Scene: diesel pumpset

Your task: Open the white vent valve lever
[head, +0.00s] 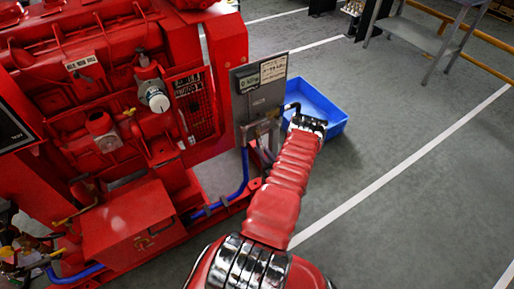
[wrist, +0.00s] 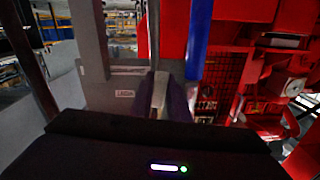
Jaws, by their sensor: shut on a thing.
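The white vent valve lever (wrist: 159,90) shows as a short pale bar in the wrist view. My gripper (wrist: 163,100) is shut on it, with its dark fingers on either side. In the head view the end of my red arm reaches the lower right of a grey panel (head: 262,98) on the pumpset. My fingers and the lever cannot be made out clearly there. The lever's pivot and the valve body are largely hidden.
The red diesel pumpset (head: 90,110) fills the left of the head view. A blue bin (head: 317,100) sits on the floor behind my arm's end. A blue hose (head: 232,190) runs below the panel.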

